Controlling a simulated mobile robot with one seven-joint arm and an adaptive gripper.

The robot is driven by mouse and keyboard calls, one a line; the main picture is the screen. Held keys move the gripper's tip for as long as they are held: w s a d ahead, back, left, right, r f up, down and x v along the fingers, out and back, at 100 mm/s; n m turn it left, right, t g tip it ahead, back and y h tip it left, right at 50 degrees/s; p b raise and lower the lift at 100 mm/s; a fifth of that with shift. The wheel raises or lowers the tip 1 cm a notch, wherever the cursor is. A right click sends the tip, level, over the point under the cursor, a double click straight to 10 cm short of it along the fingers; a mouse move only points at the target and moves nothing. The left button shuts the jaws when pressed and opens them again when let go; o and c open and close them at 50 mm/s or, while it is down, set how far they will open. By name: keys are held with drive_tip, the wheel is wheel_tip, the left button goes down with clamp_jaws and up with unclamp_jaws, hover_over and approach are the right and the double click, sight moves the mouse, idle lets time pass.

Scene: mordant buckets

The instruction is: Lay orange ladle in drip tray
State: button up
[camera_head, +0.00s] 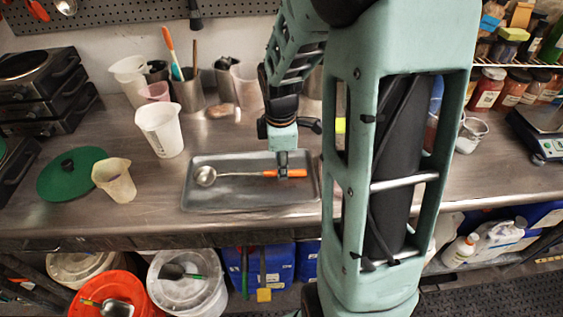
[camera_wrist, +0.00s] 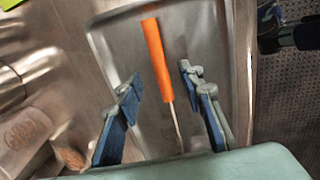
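The orange ladle (camera_head: 298,173) lies inside the drip tray (camera_head: 250,199), its metal bowl at the left and its orange handle toward the right. My gripper (camera_head: 284,174) is low over the handle in the head view. In the wrist view, my gripper (camera_wrist: 161,77) has its two blue-grey fingers spread wide, with a gap on both sides of the ladle (camera_wrist: 153,50). The ladle's bowl is hidden in the wrist view behind my gripper's body. The tray (camera_wrist: 205,25) shows beneath the fingers.
A white beaker (camera_head: 160,131), a smaller beaker (camera_head: 115,181) and a green lid (camera_head: 70,173) stand left of the tray. Metal cups and pitchers line the back. A scale (camera_head: 540,132) is at the far right. Bare counter lies in front of the tray.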

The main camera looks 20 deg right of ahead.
wheel_tip(320, 180, up, 12)
drive_tip(key=s, duration=0.1)
drive_tip(key=shift+s+a+f, duration=0.15)
drive_tip(key=shift+s+a, duration=0.25)
drive_tip(key=shift+a, duration=0.05)
